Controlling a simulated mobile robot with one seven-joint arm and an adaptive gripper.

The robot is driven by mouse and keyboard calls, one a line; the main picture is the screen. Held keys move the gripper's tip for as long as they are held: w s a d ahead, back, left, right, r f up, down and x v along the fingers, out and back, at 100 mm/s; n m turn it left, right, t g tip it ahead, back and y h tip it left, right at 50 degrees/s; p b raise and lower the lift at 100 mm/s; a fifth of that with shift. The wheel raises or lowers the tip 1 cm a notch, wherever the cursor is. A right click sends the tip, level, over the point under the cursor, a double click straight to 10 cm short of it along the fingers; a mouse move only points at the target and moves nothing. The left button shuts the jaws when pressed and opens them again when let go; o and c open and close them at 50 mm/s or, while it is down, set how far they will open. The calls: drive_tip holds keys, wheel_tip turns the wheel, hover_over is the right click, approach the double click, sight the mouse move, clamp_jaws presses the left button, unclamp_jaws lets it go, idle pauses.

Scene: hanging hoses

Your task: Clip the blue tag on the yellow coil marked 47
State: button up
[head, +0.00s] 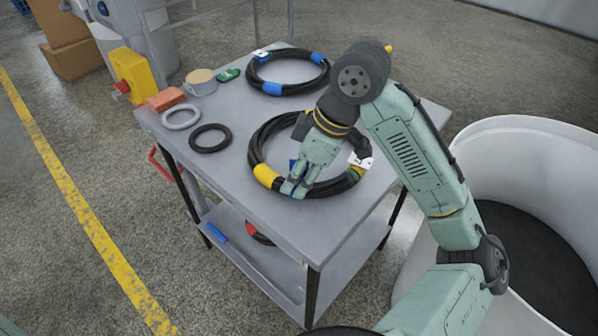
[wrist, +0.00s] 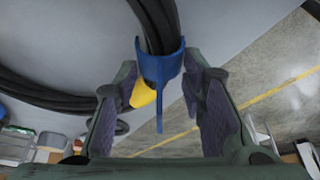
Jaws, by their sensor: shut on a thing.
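The black coil with yellow bands (head: 266,176) lies on the cart top. Its white label (head: 360,162) bears a dark mark too small to read, beside a green band. My gripper (head: 294,189) is at the coil's near side, fingers down, shut on the blue tag. In the wrist view the blue tag (wrist: 160,66) sits around the black hose (wrist: 157,22), with its narrow tail between my fingers (wrist: 163,110). Yellow (wrist: 143,96) shows just behind the tag. I cannot tell whether the tag is fully closed on the hose.
A second black coil with blue bands (head: 271,88) lies at the back of the cart (head: 240,185). Small grey and black rings, an orange block (head: 166,98), a tin (head: 201,80) and a green item lie at left. A large white tub (head: 520,130) stands right.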

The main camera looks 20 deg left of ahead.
drive_tip(key=shift+f, duration=0.4)
idle(0.3)
drive_tip(key=o, duration=1.2)
drive_tip(key=shift+o, duration=0.2)
